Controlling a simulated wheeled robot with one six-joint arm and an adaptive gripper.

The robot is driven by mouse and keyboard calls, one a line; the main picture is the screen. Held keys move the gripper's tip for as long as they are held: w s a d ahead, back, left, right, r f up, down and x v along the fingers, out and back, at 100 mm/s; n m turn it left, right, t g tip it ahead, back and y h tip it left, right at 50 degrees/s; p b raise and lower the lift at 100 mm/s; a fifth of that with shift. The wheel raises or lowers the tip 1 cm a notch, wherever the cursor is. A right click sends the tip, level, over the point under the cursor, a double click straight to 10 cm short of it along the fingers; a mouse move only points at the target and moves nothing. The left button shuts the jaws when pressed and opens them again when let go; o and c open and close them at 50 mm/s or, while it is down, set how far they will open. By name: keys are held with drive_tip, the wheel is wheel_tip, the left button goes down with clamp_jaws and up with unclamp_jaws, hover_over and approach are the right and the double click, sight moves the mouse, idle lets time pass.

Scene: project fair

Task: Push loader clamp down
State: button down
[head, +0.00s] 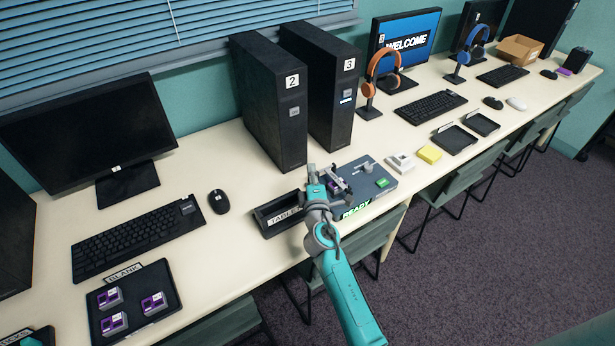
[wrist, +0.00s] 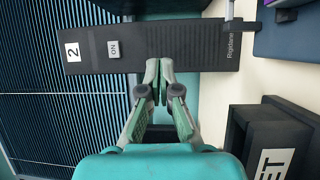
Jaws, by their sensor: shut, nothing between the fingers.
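The loader (head: 378,188) is a grey-blue box with a green lit READY sign and a green button, on the table in front of the black towers. A metal clamp (head: 341,178) with a dark arm stands at its left side, partly behind my gripper; its exact angle is hard to tell. A small purple piece shows beneath it. My gripper (head: 334,177) is over the loader's left end, close to the clamp; I cannot tell whether they touch. In the wrist view my gripper (wrist: 158,75) is shut and empty, and the loader's edge (wrist: 290,38) shows at top right.
Tower 2 (head: 268,105) and tower 3 (head: 325,85) stand close behind. A black tablet tray (head: 268,228) sits left of the loader. A white block (head: 400,162) and yellow block (head: 429,154) lie right. The blank tray (head: 160,275) holds several purple pieces.

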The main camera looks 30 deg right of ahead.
drive_tip(key=shift+w+a+f, duration=0.15)
drive_tip(key=shift+a+f, duration=0.15)
drive_tip(key=shift+f, duration=0.25)
drive_tip(key=shift+w+a+f, duration=0.15)
drive_tip(key=shift+a+f, duration=0.1)
drive_tip(key=shift+f, duration=0.25)
